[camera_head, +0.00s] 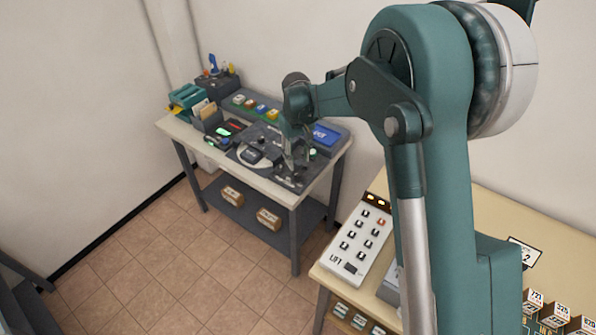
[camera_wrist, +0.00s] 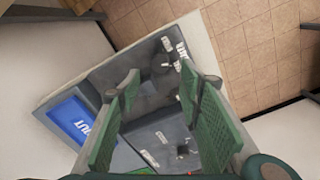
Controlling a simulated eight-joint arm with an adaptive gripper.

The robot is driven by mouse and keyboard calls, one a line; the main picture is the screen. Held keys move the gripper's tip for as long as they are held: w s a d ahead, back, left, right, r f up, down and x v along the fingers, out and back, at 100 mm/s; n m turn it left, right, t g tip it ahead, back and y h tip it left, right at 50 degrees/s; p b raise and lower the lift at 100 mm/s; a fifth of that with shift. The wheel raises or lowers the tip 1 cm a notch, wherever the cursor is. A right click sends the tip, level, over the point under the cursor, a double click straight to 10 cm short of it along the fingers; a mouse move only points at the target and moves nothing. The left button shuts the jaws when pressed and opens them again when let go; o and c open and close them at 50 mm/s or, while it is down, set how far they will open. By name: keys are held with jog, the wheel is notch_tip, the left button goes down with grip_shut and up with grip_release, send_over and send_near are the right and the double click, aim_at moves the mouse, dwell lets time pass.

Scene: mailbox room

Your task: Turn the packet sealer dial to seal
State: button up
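My gripper (camera_head: 289,160) points down over the right part of the dark worktop in the head view. In the wrist view its two green-padded fingers (camera_wrist: 160,85) are spread wide with nothing between them. Beyond the fingertips, a small dark dial (camera_wrist: 163,62) with white labels around it sits on a dark panel; its setting is too small to read. In the head view the labelled panel (camera_head: 291,180) lies just below the gripper, which partly hides it. I cannot tell whether the fingertips touch anything.
A blue screen (camera_head: 325,134) stands right of my gripper and shows in the wrist view (camera_wrist: 75,120). A round pale device (camera_head: 255,152) lies left. A second table with a button panel (camera_head: 362,240) stands nearer.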

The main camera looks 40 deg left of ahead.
aim_at(298, 174)
jog(key=shift+f, duration=0.1)
jog(key=shift+f, duration=3.85)
jog(key=c, duration=0.9)
